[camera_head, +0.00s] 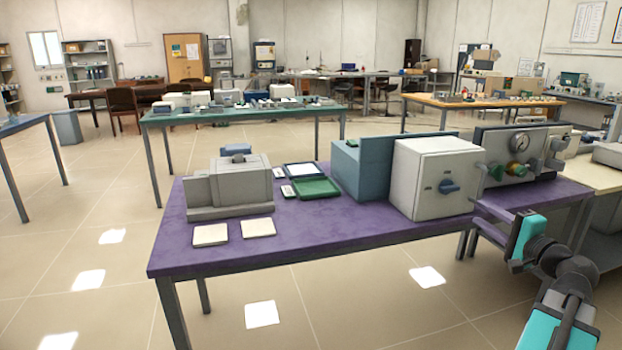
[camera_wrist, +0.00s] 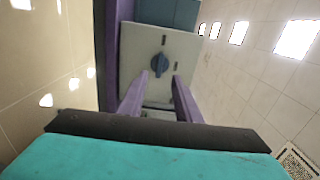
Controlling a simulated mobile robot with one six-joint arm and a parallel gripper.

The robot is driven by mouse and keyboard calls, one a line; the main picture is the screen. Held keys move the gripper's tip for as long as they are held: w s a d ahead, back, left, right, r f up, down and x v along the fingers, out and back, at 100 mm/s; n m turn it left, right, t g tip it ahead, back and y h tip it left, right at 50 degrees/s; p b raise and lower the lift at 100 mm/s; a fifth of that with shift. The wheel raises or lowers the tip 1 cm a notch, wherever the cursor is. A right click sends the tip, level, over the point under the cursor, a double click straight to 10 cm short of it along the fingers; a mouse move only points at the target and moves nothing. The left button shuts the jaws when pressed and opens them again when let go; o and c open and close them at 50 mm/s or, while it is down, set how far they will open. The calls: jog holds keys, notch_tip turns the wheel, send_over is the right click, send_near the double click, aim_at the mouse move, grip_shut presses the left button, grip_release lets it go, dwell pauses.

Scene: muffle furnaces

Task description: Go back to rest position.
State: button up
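My gripper (camera_head: 477,215) is at the right in the head view, beyond the front edge of the purple table. In the wrist view its two fingers (camera_wrist: 163,84) stand apart with nothing between them. A furnace with a blue body (camera_head: 361,172) and a pale front door (camera_head: 430,190) stands on the table to the left of the gripper. The door looks shut. Its blue knob (camera_head: 449,187) also shows in the wrist view (camera_wrist: 160,65), ahead of the fingers and apart from them.
The purple table (camera_head: 330,226) also bears a grey device (camera_head: 240,185), a green tray (camera_head: 317,188), two pale tiles (camera_head: 210,235) and a panel with a gauge (camera_head: 519,142). A cream table (camera_head: 585,176) stands at the right. The floor (camera_head: 370,300) in front is clear.

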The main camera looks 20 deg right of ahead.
jog(key=w+a+f+n+g+y+p, duration=0.2)
jog(key=w+a+f+g+y+p, duration=0.3)
jog(key=a+f, duration=0.65)
jog(key=w+a+f+n+g+p, duration=0.25)
jog(key=w+a+f, duration=0.45)
jog(key=a+f, duration=0.45)
jog(key=s+a+f+n+g+y+p, duration=0.1)
jog(key=s+a+f+n+g+p, duration=0.2)
jog(key=a+f, duration=0.7)
jog(key=s+a+f+n+g+p, duration=0.45)
jog(key=s+a+f+g, duration=0.35)
jog(key=s+a+f, duration=0.45)
jog(key=s+a+f+n+g+h+p, duration=0.2)
jog(key=s+a+f+n, duration=0.1)
jog(key=s, duration=0.5)
jog(key=s+a+f+n+g+h+p, duration=0.2)
jog(key=s+a+n+g, duration=0.1)
jog(key=s, duration=0.6)
jog(key=shift+f+n+h, duration=0.3)
jog(key=shift+f+h, duration=0.1)
